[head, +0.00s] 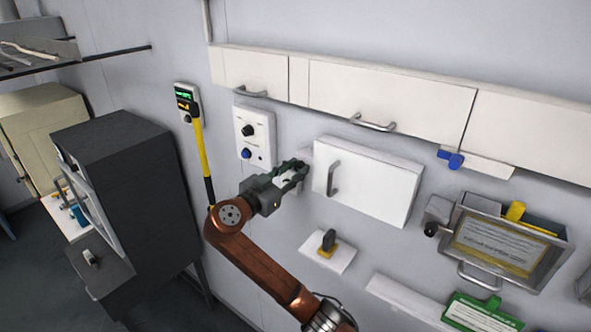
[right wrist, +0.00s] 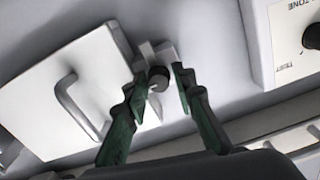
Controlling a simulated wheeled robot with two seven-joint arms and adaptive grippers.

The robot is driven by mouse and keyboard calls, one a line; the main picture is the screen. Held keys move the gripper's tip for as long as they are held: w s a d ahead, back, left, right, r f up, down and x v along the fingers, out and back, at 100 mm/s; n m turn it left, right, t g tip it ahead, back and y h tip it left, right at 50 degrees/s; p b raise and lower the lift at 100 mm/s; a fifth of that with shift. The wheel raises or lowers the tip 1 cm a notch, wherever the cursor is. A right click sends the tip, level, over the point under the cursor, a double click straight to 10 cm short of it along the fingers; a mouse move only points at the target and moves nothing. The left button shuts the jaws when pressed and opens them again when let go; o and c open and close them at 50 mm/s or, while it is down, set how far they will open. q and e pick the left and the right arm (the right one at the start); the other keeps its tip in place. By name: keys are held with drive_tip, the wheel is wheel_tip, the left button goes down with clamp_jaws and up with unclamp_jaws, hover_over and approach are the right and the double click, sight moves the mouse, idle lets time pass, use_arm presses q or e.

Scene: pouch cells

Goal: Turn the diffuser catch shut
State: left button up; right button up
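A white panel door (head: 375,186) with a grey bar handle is on the wall; it also shows in the right wrist view (right wrist: 45,95). A dark round knob (right wrist: 157,76) on a pale bracket sits beside the door's edge and looks like the catch. My right gripper (head: 302,170) is at that edge, where it mostly hides the knob in the head view. In the right wrist view the green fingers (right wrist: 161,82) are apart, one on each side of the knob, and no firm grip shows. The panel door looks closed. My left gripper is out of view.
A control panel with knobs (head: 255,137) is left of the gripper. White cupboards (head: 385,95) run above. A plate with a dark knob (head: 328,250) is below. A framed clear-front box (head: 505,245) and a blue catch (head: 450,159) are to the right.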

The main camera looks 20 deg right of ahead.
drive_tip(key=shift+s+r, duration=0.1)
drive_tip(key=shift+s, duration=0.05)
drive_tip(key=c, duration=0.3)
drive_tip(key=shift+c, duration=0.8)
clamp_jaws()
drive_tip(key=shift+n+b, duration=0.45)
drive_tip(key=shift+n, duration=1.65)
drive_tip(key=n, duration=0.3)
drive_tip(key=shift+n, duration=0.4)
drive_tip(key=n+p, duration=0.1)
drive_tip(key=n, duration=0.3)
use_arm(q)
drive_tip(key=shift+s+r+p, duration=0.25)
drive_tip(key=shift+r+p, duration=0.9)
drive_tip(key=shift+p, duration=0.05)
use_arm(e)
drive_tip(key=n, duration=0.5)
drive_tip(key=shift+n, duration=0.4)
